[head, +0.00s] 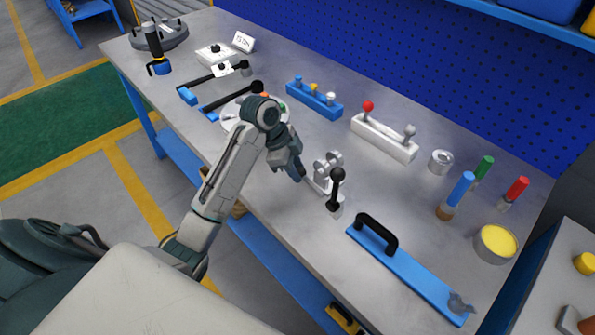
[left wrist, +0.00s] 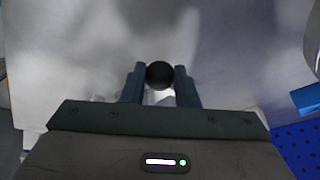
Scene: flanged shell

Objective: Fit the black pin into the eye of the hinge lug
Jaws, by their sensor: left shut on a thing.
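The hinge lug (head: 324,168) is a pale grey bracket with rounded upright ears, near the middle of the table. My left gripper (head: 299,174) reaches down just left of it in the head view, apart from it as far as I can tell. In the left wrist view, the left gripper (left wrist: 160,84) is shut on a dark round-ended thing, seemingly the black pin (left wrist: 159,74). The gripper hides the held thing in the head view. My right gripper is not in view.
A post with a black ball top (head: 337,188) stands close right of the lug. A blue plate with a black handle (head: 400,268) lies at the front right. A white block with knobs (head: 384,138) and a blue rack (head: 314,100) stand behind.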

